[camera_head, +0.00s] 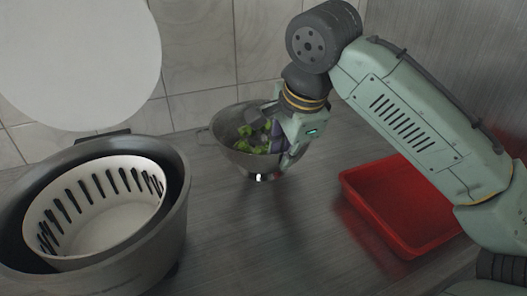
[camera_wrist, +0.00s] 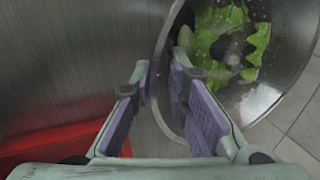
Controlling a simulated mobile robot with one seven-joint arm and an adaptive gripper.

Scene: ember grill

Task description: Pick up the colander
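The colander (camera_head: 224,139) is a round grey metal bowl standing upright on the worktop near the tiled wall, with bright green pieces (camera_head: 254,132) inside. My gripper (camera_head: 284,148) is at its right rim, pointing down. In the wrist view, my gripper (camera_wrist: 160,76) has its two purple-padded fingers apart. The colander's rim (camera_wrist: 158,65) passes between them, one finger over the inside of the bowl and the other outside. A gap shows between the fingers, and I see no firm hold on the rim. The green pieces also show in the wrist view (camera_wrist: 238,42).
A red tray (camera_head: 400,205) lies to the right of the colander, below my arm. A large grey pot-like cooker (camera_head: 178,205) with a white slotted basket (camera_head: 95,225) and a raised round white lid (camera_head: 80,60) stands at the left. Worktop (camera_head: 260,235) between them is clear.

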